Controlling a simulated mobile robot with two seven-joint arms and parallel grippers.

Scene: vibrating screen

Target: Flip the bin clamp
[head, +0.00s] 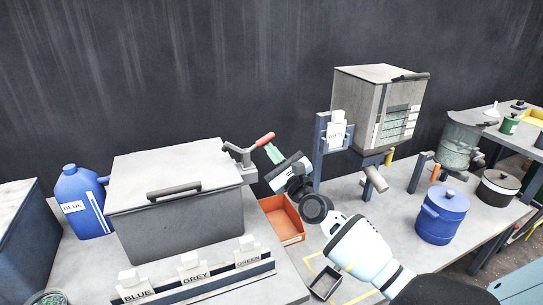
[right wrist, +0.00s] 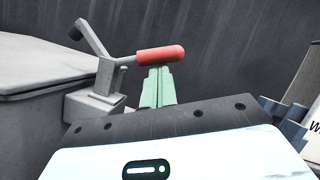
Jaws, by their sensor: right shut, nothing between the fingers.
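The grey bin (head: 175,229) with a pale lid stands on the left bench. Its clamp (head: 242,152) sits at the bin's right rear corner and has a red handle (head: 265,139). In the right wrist view the red handle (right wrist: 160,54) lies nearly level above the fingertips, and the clamp's metal arm (right wrist: 92,40) rises to its left. My right gripper (head: 273,152) is shut, with its green fingers just below the handle. In the wrist view the fingers (right wrist: 157,86) look close to the handle's underside; I cannot tell if they touch. My left gripper is not in view.
An orange tray (head: 283,220) lies below my right gripper. A blue jug (head: 80,203) stands left of the bin, and a rack with BLUE, GREY and GREEN labels (head: 195,283) stands in front. A grey cabinet machine (head: 378,105) and a blue pot (head: 441,216) are to the right.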

